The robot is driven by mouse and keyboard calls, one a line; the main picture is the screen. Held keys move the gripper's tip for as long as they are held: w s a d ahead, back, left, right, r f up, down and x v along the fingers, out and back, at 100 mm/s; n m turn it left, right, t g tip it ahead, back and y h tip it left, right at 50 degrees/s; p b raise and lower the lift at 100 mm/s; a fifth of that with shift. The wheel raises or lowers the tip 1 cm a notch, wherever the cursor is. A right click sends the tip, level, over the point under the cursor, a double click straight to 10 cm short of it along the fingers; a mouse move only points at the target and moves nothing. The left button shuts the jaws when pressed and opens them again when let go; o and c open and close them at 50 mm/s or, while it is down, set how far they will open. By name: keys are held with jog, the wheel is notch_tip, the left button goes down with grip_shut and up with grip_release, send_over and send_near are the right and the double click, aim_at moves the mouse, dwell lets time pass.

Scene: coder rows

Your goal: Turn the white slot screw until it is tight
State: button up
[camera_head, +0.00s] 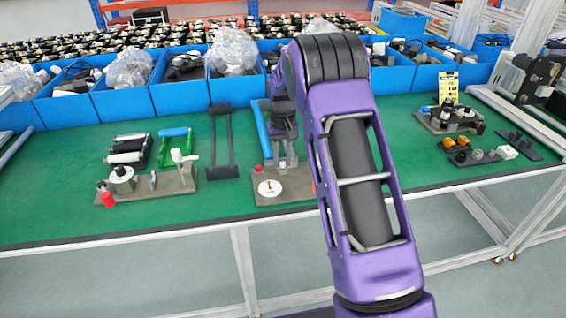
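The white slot screw (269,188) is a round white disc with a dark slot mark. It lies on the front of a grey board (262,200) in the middle of the table. My purple arm reaches over the table, and its end bends down behind the board's front part. My gripper (284,150) appears small and dark there, above and behind the screw and apart from it. My own arm partly covers it, so I cannot tell whether its fingers are open or shut or hold anything. The board's right side is also partly hidden by my arm.
A blue bar (262,130) stands behind the board. A dark rack (222,140) is left of it, then a grey fixture (150,187) with a red cap (107,199). Blue bins (180,95) line the back. More parts (448,118) sit at right. Green table (60,190) is bare at front left.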

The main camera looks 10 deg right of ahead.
grip_shut()
